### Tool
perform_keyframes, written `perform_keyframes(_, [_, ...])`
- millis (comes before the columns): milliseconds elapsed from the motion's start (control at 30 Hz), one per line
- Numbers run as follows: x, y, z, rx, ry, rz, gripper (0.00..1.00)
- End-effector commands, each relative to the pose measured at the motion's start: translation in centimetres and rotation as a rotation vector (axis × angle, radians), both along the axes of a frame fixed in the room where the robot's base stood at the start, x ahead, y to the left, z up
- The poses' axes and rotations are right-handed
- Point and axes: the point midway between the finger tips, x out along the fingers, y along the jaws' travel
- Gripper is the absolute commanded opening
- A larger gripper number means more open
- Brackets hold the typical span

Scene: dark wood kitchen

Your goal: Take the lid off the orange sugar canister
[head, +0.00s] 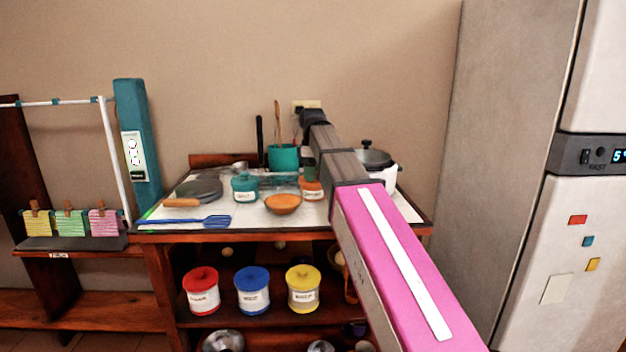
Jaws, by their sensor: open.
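The orange canister (312,190) stands upright on the counter, just left of my arm. A pale label shows on its front. It is small in the picture, and its top looks orange and closed, with the lid on. My arm reaches from the lower right toward the back of the counter. My gripper (312,117) is at the far dark end of the arm, seen against the wall behind and above the canister. It is open and apart from the canister. Its fingers are too small and too hidden by the arm to make out.
An orange bowl (283,204) and a teal canister (245,187) stand left of the orange canister. A teal utensil pot (284,157) stands behind. A pot (373,158) is right of my arm. A blue spatula (203,221) and pan (198,189) lie left. Red, blue and yellow canisters fill the shelf below.

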Motion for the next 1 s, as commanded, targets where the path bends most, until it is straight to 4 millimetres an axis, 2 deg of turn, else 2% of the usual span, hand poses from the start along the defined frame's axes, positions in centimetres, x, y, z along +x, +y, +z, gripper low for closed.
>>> perform_keyframes(133, [0.0, 0.0, 0.0, 0.0, 0.0, 0.0, 0.63])
perform_keyframes(167, [0.0, 0.0, 0.0, 0.0, 0.0, 0.0, 0.56])
perform_keyframes(300, [0.0, 0.0, 0.1, 0.0, 0.0, 0.0, 0.11])
perform_keyframes(667, [0.1, 0.0, 0.4, 0.0, -0.001, 0.0, 0.1])
perform_keyframes(867, [0.1, 0.0, 2.8, 0.0, -0.002, 0.0, 0.1])
perform_keyframes(1000, [0.2, 0.0, 5.4, 0.0, -0.002, 0.0, 0.1])
